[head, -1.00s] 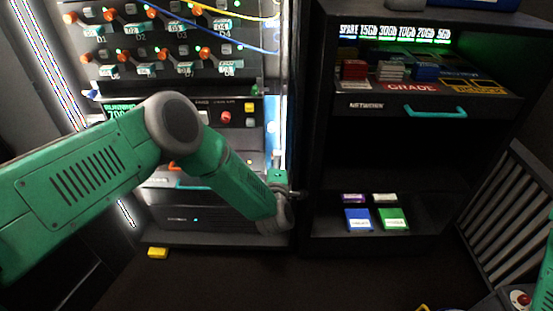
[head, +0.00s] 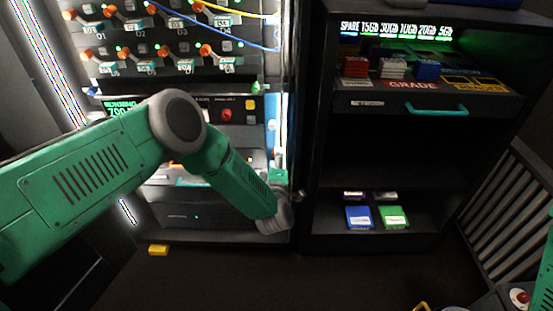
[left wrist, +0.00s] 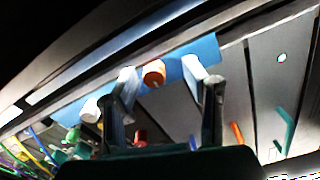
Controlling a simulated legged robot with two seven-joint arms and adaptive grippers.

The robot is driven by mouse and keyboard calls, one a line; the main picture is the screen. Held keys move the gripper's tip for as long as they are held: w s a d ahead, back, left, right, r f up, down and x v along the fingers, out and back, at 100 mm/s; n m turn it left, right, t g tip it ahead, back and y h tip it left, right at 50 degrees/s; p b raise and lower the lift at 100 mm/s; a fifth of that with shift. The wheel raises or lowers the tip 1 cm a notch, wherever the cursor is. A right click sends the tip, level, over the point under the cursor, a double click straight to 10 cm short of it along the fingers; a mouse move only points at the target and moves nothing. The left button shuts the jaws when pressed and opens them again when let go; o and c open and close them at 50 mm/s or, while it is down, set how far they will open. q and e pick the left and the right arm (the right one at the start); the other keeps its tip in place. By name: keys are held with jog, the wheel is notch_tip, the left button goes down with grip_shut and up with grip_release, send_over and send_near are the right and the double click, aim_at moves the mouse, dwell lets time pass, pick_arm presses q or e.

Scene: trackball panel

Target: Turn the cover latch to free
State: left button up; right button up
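My left gripper (left wrist: 168,84) is open in the left wrist view, its two dark fingers apart with nothing clearly held between them. Beyond and between the fingertips is an orange round knob (left wrist: 154,73) on a blue strip (left wrist: 174,62). White posts (left wrist: 192,68) stand on either side of it, close to the fingertips. I cannot tell whether any finger touches them, or which part is the cover latch. In the head view my left arm reaches across the rack front to its right edge, and its fingertips are not clear there. My right gripper is not in view.
A rack panel with a red button (head: 225,115) and a yellow button (head: 250,104) stands behind my left arm. To the right is a dark shelf with a teal handle (head: 436,110) and blue (head: 358,217) and green (head: 393,217) boxes. A yellow block (head: 158,250) lies low at left.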

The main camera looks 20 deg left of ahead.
pick_arm(q)
jog(key=shift+r, duration=0.15)
jog(key=v, duration=1.2)
